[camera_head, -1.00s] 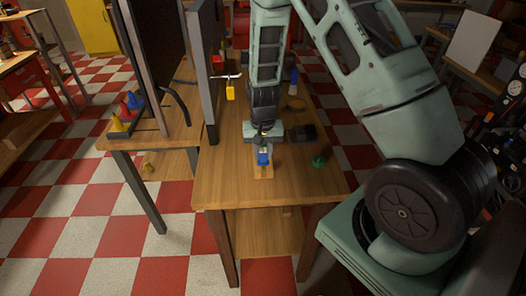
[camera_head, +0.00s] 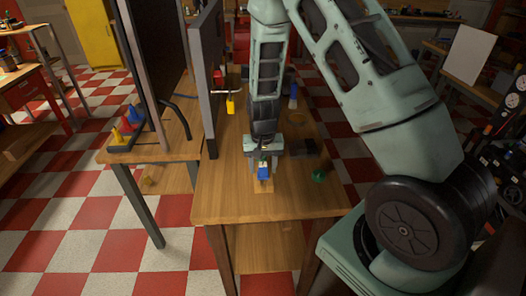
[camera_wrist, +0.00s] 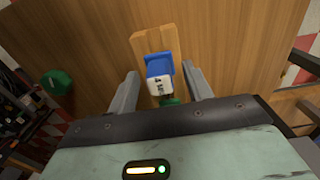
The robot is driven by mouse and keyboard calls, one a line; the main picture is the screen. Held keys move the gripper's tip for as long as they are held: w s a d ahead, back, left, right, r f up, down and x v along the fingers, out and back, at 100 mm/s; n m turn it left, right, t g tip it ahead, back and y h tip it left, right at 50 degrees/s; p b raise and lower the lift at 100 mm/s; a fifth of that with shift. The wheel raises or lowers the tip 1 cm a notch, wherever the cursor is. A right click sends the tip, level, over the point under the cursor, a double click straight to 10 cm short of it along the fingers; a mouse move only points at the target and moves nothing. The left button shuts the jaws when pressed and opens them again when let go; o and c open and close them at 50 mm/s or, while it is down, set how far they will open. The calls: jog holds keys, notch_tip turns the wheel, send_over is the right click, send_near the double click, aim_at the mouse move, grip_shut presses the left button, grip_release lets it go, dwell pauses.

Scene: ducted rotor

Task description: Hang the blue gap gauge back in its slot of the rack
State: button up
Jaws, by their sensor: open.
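The blue gap gauge (camera_head: 263,174) is on a light wooden strip (camera_head: 263,188) near the front of the table. In the wrist view the gauge (camera_wrist: 159,65) shows a blue body and a white face with dark lettering. My gripper (camera_head: 263,160) is directly over it, pointing down. Its two fingers are open in the wrist view (camera_wrist: 162,76), one on each side of the gauge; I cannot tell whether they touch it. A small green part shows just below the white face. A yellow piece (camera_head: 230,106) hangs from a pale bar left of my arm; I cannot tell whether this is the rack.
A green knob-like object (camera_head: 319,176) stands right of the gauge, and a dark block (camera_head: 303,148) lies behind it. A tall grey panel (camera_head: 203,85) rises on the left. Coloured cones (camera_head: 127,124) stand on the side table. The table's front is clear.

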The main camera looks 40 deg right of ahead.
notch_tip(320, 180, up, 17)
jog(key=b, duration=0.1)
jog(key=shift+b, duration=0.3)
jog(key=s+a+r+n+y, duration=0.1)
jog(key=s+a+n, duration=0.25)
jog(key=a, duration=0.45)
jog(key=s+a+r+n, duration=0.1)
jog(key=s+a+n, duration=0.3)
jog(key=a, duration=0.5)
jog(key=s+a+n, duration=0.3)
jog(key=s, duration=0.5)
jog(key=s+a+n, duration=0.4)
jog(key=s, duration=0.4)
jog(key=shift+s+a+r, duration=0.2)
jog(key=shift+s+a, duration=0.05)
jog(key=shift+s, duration=0.05)
